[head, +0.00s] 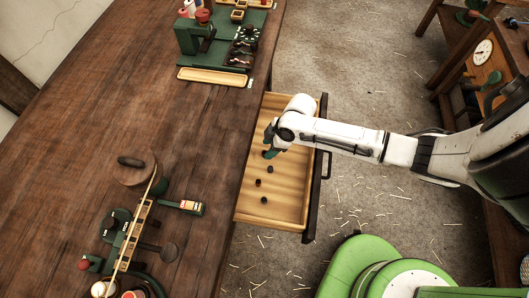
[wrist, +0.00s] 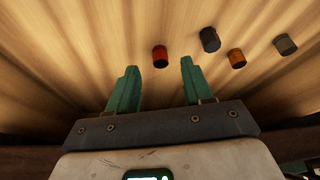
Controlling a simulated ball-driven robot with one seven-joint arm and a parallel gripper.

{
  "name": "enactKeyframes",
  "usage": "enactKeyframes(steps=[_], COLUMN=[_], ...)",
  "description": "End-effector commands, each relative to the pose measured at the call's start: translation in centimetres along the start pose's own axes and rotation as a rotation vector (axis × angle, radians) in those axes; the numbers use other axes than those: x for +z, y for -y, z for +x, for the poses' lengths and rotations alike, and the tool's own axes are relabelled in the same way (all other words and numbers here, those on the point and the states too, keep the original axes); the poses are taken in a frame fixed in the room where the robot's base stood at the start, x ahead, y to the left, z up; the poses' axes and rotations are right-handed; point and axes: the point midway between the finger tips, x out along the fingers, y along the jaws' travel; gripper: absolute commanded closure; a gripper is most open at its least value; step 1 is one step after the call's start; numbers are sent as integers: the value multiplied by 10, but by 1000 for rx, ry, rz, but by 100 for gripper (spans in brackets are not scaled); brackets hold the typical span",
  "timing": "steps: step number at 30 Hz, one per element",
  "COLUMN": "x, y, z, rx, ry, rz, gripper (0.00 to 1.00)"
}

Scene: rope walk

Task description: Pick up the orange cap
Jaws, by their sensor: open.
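The orange cap (wrist: 237,58) is a small short cylinder on the wooden floor of the open drawer. In the wrist view it lies to the right of my right finger, outside the jaws, between a dark blue cap (wrist: 209,40) and a grey-green cap (wrist: 285,44). My gripper (wrist: 158,70) is open and empty, with green fingers. A red cap (wrist: 160,57) shows just beyond the gap between the fingertips. In the head view my gripper (head: 271,150) is over the drawer, and the small caps' colours are hard to tell.
The drawer (head: 285,205) has raised walls and a dark front with a handle (head: 327,165). The workbench (head: 150,110) beside it carries a green machine (head: 195,35), a yellow tray (head: 212,77) and a wooden jig (head: 132,235). A shelf (head: 455,45) stands at right.

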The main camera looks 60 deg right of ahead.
Motion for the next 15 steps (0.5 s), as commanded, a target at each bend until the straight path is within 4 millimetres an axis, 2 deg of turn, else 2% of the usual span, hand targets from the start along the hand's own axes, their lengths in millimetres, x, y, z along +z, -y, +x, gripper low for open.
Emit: enactKeyframes(steps=[3, 6, 15], x=[0, 0, 0], y=[2, 2, 1], z=[17, 26, 29], rx=[-2, -1, 0], ry=[2, 2, 1], rz=[-1, 0, 1], gripper=[50, 50, 51])
